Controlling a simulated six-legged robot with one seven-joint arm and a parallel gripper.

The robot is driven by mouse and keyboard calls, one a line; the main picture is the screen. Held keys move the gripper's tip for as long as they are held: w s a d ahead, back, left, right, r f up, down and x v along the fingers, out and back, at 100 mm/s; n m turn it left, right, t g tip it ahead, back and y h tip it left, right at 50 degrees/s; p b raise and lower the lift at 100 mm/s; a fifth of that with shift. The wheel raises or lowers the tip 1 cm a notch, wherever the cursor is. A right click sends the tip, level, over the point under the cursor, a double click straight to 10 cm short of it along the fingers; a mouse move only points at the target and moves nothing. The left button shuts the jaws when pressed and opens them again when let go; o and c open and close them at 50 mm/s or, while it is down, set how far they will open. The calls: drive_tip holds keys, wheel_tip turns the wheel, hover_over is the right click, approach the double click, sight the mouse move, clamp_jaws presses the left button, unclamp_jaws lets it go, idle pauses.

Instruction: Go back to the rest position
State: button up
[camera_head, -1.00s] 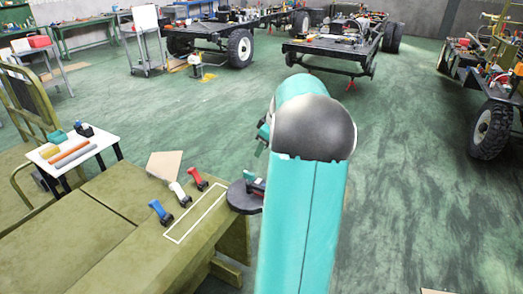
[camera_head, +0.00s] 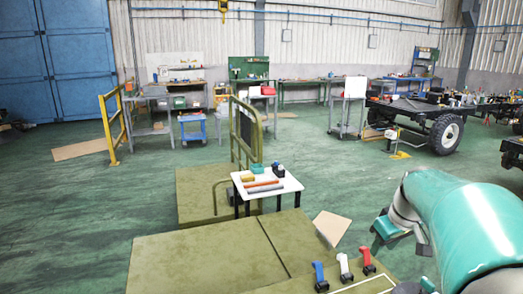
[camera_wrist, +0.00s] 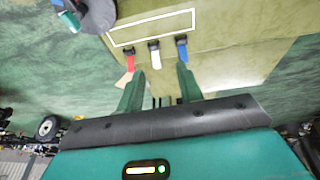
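My gripper (camera_wrist: 160,74) shows in the wrist view with its two green fingers apart and nothing between them. Beyond the fingertips, a red-handled tool (camera_wrist: 130,60), a white-handled tool (camera_wrist: 154,54) and a blue-handled tool (camera_wrist: 181,47) stand in a row beside a white outlined rectangle (camera_wrist: 150,27). In the head view the blue tool (camera_head: 320,276), white tool (camera_head: 345,267) and red tool (camera_head: 367,261) stand on the olive platform. My teal arm fills the lower right there, and its end is partly cut off by the arm itself.
A small white table (camera_head: 290,184) holding colored items stands behind the olive platform (camera_head: 200,262). A brown board (camera_head: 331,227) lies beside it. A dark round disc (camera_wrist: 97,14) is at the wrist view's upper left. Carts and a truck chassis (camera_head: 425,110) stand further back; green floor lies between.

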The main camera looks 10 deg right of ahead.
drive_tip(key=s+a+r, duration=0.1)
drive_tip(key=s+a, duration=0.1)
drive_tip(key=a, duration=0.7)
drive_tip(key=s+a+r, duration=0.1)
drive_tip(key=s+a, duration=0.2)
drive_tip(key=a, duration=0.5)
drive_tip(key=s+a+f+m+t, duration=0.1)
drive_tip(key=s+a+f+t, duration=0.1)
drive_tip(key=s+a, duration=0.6)
drive_tip(key=shift+s+a+f, duration=0.25)
drive_tip(key=shift+s+a, duration=0.15)
drive_tip(key=shift+a, duration=0.7)
drive_tip(key=shift+d, duration=0.15)
